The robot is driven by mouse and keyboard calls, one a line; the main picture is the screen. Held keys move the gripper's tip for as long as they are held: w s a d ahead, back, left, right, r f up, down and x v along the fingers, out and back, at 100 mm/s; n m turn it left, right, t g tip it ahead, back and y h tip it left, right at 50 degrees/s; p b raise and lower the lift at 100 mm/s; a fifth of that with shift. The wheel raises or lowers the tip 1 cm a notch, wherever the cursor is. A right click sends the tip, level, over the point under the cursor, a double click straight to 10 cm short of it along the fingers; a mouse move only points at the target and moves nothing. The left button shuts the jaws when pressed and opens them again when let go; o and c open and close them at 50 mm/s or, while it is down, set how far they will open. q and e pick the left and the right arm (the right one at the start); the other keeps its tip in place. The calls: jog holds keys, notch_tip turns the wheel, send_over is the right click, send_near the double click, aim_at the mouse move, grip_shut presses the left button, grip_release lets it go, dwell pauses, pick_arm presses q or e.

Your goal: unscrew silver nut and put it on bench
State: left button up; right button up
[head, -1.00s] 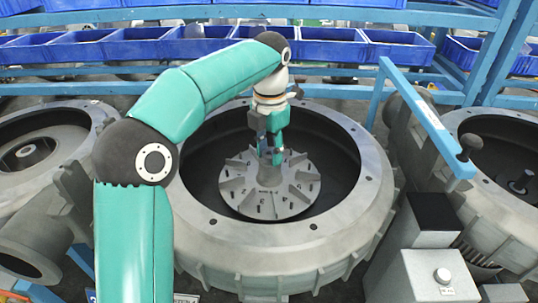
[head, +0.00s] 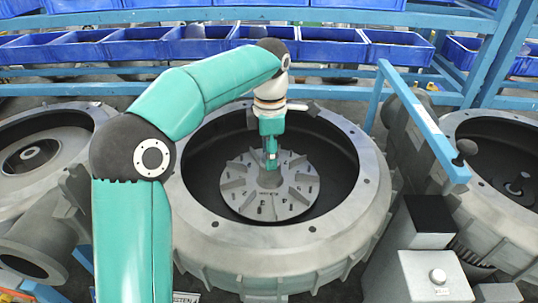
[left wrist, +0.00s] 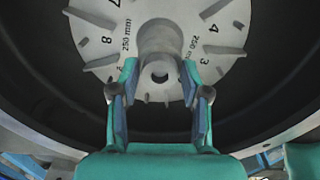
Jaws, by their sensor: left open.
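My left gripper (head: 271,160) is above the hub of the bladed grey wheel (head: 240,200) inside the round blower housing (head: 270,245). In the left wrist view the gripper (left wrist: 158,92) is open, with one finger on each side below the hub (left wrist: 160,42). The hub's near end has a dark round opening. I cannot make out a separate silver nut on the hub. A small pale round piece (head: 438,276) sits on a grey box at the lower right; I cannot tell whether it is the nut. My right gripper is not in view.
Other blower housings stand at the left (head: 50,125) and right (head: 500,130). A blue bar with a dark knob (head: 466,148) rises at the right. Blue bins (head: 200,45) line the back shelf. The housing's wide rim surrounds the gripper.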

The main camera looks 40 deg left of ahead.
pick_arm(q)
jog(key=m, duration=0.4)
jog(key=shift+m, duration=0.4)
jog(key=m, duration=0.4)
jog(key=shift+m, duration=0.3)
jog(key=m, duration=0.8)
